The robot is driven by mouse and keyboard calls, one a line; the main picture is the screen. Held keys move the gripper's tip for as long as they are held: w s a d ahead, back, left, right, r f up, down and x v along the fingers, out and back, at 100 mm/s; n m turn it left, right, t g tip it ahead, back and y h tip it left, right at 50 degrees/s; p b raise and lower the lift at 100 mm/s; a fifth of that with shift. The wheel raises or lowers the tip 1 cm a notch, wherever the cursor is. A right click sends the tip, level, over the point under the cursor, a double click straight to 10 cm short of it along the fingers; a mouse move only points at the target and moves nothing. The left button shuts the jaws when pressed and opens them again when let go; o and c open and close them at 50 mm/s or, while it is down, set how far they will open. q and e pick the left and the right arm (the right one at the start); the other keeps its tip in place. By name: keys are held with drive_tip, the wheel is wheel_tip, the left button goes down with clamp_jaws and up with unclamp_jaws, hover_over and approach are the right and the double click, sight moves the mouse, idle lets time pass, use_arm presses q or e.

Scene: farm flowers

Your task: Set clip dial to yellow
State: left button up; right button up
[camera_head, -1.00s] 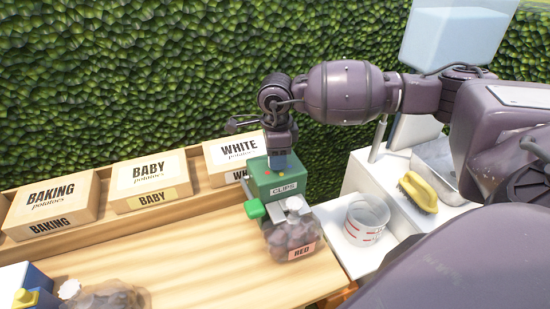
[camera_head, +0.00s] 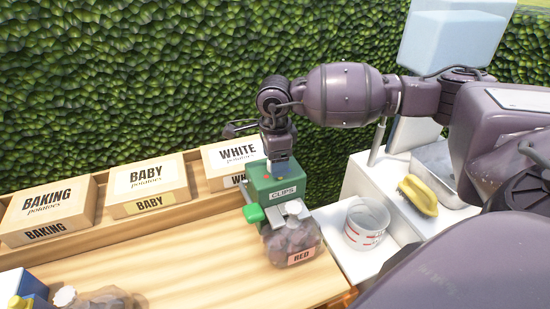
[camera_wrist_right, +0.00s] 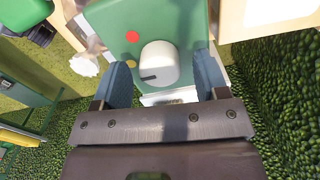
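The green clip box labelled CLIPS (camera_head: 262,186) stands on the wooden table in the head view. Its white round dial (camera_wrist_right: 160,62) shows in the right wrist view, with a dark pointer mark toward the lower left. A yellow dot (camera_wrist_right: 130,64) lies just left of the dial, slightly above the pointer's tip, and a red dot (camera_wrist_right: 132,37) lies above it. My right gripper (camera_wrist_right: 163,80) is open over the box. Its blue fingers are on either side of the dial, with gaps between them and it. My left gripper is not in view.
A bag labelled RED (camera_head: 290,243) hangs at the clip box, beside a green lever (camera_head: 254,212). Potato boxes for baking (camera_head: 48,210), baby (camera_head: 148,183) and white (camera_head: 235,158) line the back. A white bucket (camera_head: 367,222) and a yellow brush (camera_head: 418,194) are right.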

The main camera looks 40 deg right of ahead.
wheel_tip(320, 180, up, 11)
idle(0.8)
drive_tip(key=shift+f, duration=0.15)
idle(0.3)
